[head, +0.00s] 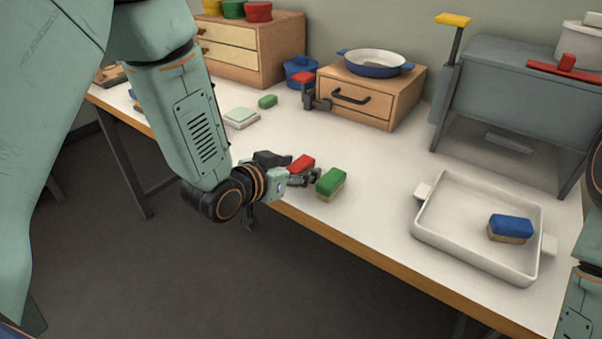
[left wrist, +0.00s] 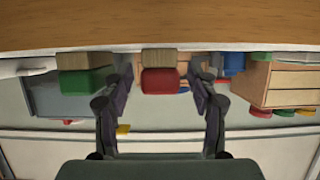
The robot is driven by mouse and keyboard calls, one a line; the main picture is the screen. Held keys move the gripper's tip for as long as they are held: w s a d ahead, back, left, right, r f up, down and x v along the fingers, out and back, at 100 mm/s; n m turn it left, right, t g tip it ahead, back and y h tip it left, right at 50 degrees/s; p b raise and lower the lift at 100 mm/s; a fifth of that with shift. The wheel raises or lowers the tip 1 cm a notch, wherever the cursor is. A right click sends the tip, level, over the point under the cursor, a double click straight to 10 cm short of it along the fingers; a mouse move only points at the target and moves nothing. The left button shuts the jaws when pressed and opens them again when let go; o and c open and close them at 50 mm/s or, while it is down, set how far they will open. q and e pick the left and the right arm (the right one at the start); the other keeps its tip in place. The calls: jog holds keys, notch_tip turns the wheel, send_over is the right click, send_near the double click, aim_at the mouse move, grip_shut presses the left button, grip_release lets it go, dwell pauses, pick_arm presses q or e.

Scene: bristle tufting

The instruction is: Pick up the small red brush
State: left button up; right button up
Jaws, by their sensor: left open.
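The small red brush (head: 301,163) stands on the table near its front edge, partly hidden by my left gripper (head: 304,178). In the left wrist view the red brush (left wrist: 160,79), with its tan bristle side, lies between the two spread fingers of my left gripper (left wrist: 162,80), with a gap on each side. The gripper is open and holds nothing. A green brush (head: 331,181) stands just right of the gripper; it also shows in the left wrist view (left wrist: 84,80), outside the fingers. My right gripper is not in view.
A white tray (head: 440,245) holding a blue brush (head: 511,226) is at the right. A small drawer box (head: 371,95) with a pan (head: 376,63) on top stands behind, beside a grey box-like stand (head: 500,90). The table's middle is mostly clear.

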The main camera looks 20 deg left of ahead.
pick_arm(q)
jog(key=shift+x, duration=1.25)
jog(key=shift+s, duration=0.1)
jog(key=shift+c, duration=0.4)
jog(key=c, duration=1.1)
